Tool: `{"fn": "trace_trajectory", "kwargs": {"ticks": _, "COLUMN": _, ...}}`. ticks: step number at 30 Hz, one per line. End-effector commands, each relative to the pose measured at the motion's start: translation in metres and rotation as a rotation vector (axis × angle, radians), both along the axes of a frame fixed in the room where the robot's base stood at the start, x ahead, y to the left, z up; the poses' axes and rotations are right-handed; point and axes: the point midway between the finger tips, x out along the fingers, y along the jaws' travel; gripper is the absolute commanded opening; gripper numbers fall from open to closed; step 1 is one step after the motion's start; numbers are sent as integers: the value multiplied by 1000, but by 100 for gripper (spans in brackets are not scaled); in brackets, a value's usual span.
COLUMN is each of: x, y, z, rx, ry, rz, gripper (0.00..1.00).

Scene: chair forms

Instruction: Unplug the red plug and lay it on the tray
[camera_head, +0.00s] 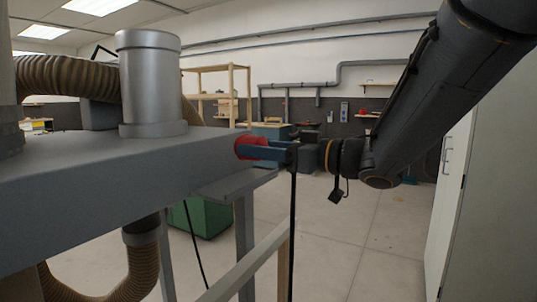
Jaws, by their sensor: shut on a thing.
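The red plug (245,143) shows at the right end of the grey bench (150,165), near its face. My gripper (258,150) reaches in from the right and is shut on the plug, with its dark blue fingers covering part of it. I cannot tell whether the plug is seated in a socket, as the socket is hidden. A black cord (293,230) hangs straight down just behind the fingers. No clear tray shows; a flat grey ledge (236,184) lies just below the plug and could be it.
A grey metal cylinder (150,85) and a ribbed brown hose (65,78) stand on the bench. A rail (245,262) slopes below the ledge, with a green box (203,216) behind. A pale cabinet (452,200) stands at right. The floor between is open.

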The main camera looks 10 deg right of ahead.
Motion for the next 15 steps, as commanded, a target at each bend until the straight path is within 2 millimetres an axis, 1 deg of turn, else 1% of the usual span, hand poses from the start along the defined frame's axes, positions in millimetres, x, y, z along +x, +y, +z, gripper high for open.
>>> {"fn": "trace_trajectory", "kwargs": {"ticks": 11, "x": 21, "y": 27, "z": -10, "rx": 0, "ry": -1, "rz": 2, "gripper": 8}}
{"fn": "trace_trajectory", "kwargs": {"ticks": 15, "x": 25, "y": 32, "z": -19, "rx": 1, "ry": 2, "rz": 0, "gripper": 8}}
